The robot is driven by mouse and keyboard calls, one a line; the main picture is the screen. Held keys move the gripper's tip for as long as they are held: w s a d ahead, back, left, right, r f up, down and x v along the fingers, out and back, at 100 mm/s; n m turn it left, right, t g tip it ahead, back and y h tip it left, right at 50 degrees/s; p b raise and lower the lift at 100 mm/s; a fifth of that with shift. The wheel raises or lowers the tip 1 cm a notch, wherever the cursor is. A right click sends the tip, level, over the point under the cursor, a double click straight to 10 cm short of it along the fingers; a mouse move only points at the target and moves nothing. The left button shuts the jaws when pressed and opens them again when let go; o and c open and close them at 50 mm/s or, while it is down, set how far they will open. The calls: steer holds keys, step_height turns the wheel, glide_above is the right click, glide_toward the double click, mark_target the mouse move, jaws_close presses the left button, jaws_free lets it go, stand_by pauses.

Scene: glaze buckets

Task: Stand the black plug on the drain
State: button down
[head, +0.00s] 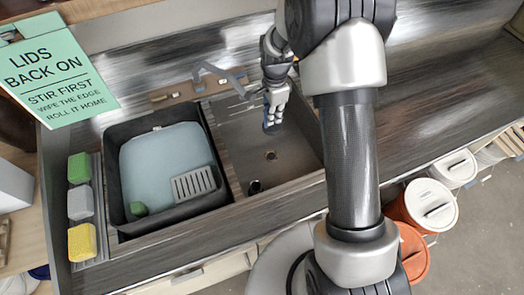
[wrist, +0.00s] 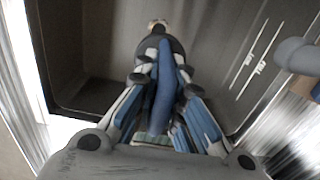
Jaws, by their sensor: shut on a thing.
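My gripper (head: 273,112) points down into the right sink basin and is shut on the black plug (head: 271,129), which shows as a small dark piece at the fingertips. In the wrist view the plug's dark round end (wrist: 173,46) shows beyond the blue-padded fingers (wrist: 163,98), which hide the rest. The drain (head: 271,155) is a small brownish ring in the basin floor. In the head view it lies just below the gripper, apart from the plug. In the wrist view a pale, brownish round spot (wrist: 158,25), seemingly the drain, is partly hidden behind the plug.
A small black thing (head: 255,187) is near the basin's front wall. The tap (head: 218,75) is at the back. A dark tub (head: 117,190) with a grey grate (head: 194,184) fills the left side. Sponges (head: 80,205) line the left edge. Lidded buckets (head: 432,205) stand right.

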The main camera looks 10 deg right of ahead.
steer(key=f+b, duration=0.2)
steer(key=f, duration=0.7)
steer(key=f+b, duration=0.1)
steer(key=f, duration=0.8)
steer(key=shift+d+f+b, duration=0.2)
steer(key=shift+f+b, duration=0.05)
steer(key=shift+b, duration=0.15)
steer(key=shift+f, duration=0.25)
steer(key=c, duration=1.7)
jaws_free()
steer(key=shift+s+r, duration=0.1)
